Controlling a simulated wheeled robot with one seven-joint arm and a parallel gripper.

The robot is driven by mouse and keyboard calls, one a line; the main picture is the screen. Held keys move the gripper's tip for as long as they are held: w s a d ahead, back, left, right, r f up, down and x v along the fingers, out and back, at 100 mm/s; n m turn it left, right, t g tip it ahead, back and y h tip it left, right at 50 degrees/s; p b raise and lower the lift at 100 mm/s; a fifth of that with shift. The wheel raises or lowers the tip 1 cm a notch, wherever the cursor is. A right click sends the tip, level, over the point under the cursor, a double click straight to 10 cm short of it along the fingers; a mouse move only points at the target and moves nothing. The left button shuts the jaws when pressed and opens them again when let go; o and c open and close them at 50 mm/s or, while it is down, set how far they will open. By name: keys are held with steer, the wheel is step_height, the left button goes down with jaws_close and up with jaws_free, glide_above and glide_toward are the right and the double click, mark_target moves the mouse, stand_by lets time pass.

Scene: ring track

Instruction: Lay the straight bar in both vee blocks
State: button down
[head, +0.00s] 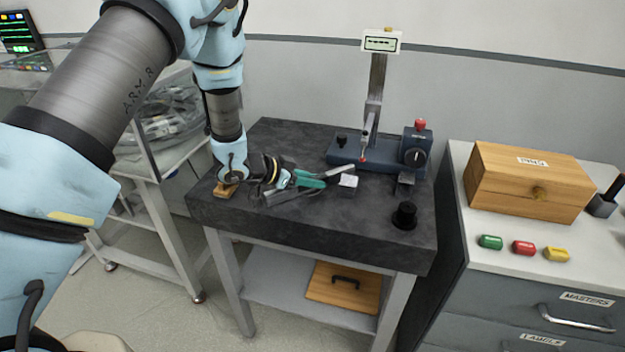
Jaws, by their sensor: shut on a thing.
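My gripper (314,180), with teal fingers, is low over the dark stone table, left of its middle. It is shut on the straight bar (340,171), a light grey rod whose right end sticks out past the fingers and slopes up to the right. Part of the bar is hidden by the gripper. A small block with a pale top (347,184), which looks like one vee block, stands just below the bar's right end. Another small dark block (405,181), perhaps the other vee block, stands further right. I cannot tell whether the bar touches either.
A blue gauge stand (345,150) with a column and display (381,42) stands at the back of the stone table (290,222). A black knob-like piece (404,215) is near the front right. A wooden box (527,180) and coloured pieces (523,248) lie on the right cabinet.

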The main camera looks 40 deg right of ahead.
steer(key=c, duration=0.7)
jaws_free()
steer(key=shift+o, duration=0.2)
